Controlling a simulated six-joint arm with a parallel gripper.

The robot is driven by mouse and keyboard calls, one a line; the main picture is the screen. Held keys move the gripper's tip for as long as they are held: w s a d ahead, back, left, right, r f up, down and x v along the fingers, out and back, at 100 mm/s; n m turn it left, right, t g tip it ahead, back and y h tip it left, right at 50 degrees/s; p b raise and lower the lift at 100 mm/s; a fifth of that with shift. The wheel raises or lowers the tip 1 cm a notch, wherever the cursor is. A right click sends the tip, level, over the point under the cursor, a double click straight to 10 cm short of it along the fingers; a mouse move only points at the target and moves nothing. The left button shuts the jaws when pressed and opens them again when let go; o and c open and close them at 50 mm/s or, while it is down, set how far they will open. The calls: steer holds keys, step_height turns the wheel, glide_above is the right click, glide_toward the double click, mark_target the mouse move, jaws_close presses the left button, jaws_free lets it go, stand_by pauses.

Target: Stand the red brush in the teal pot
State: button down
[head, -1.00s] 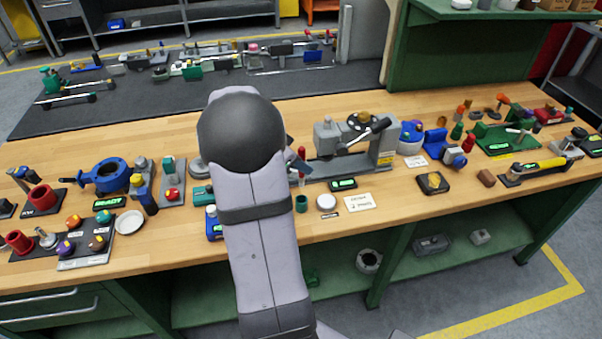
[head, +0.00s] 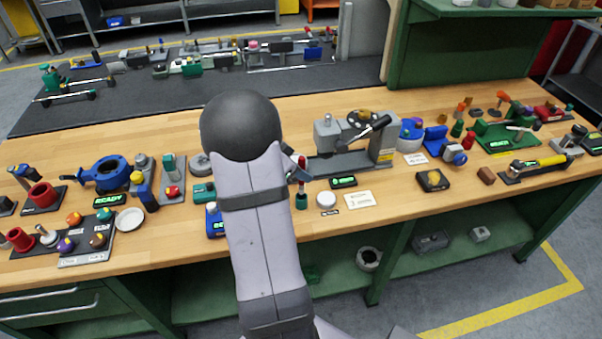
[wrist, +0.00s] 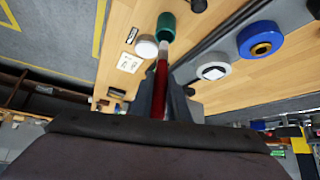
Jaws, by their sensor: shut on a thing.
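My gripper (head: 298,175) is shut on the red brush (head: 302,163), which it holds roughly upright above the teal pot (head: 301,202). In the wrist view the red handle (wrist: 161,84) runs between the fingers, with a pale section toward the teal pot (wrist: 166,24). The brush's far end lines up with the pot's mouth and overlaps its rim there. I cannot tell whether the tip is inside the pot or just over it. My arm hides part of the gripper in the head view.
A white round lid-like piece (head: 326,199) and a paper label (head: 358,199) lie right of the pot. A grey machine (head: 350,145) stands behind. A blue device (head: 214,220) is left of my arm. The bench's front edge is close to the pot.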

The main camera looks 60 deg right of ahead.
steer(key=shift+f+b, duration=0.4)
steer(key=shift+b, duration=0.2)
steer(key=c, duration=1.7)
jaws_free()
steer(key=shift+r+p, duration=0.25)
steer(key=shift+p, duration=0.1)
steer(key=shift+r+p, duration=0.75)
steer(key=shift+p, duration=0.45)
steer(key=b+v, duration=0.4)
steer(key=v, duration=0.7)
steer(key=shift+w+a+r, duration=0.1)
steer(key=shift+a, duration=0.2)
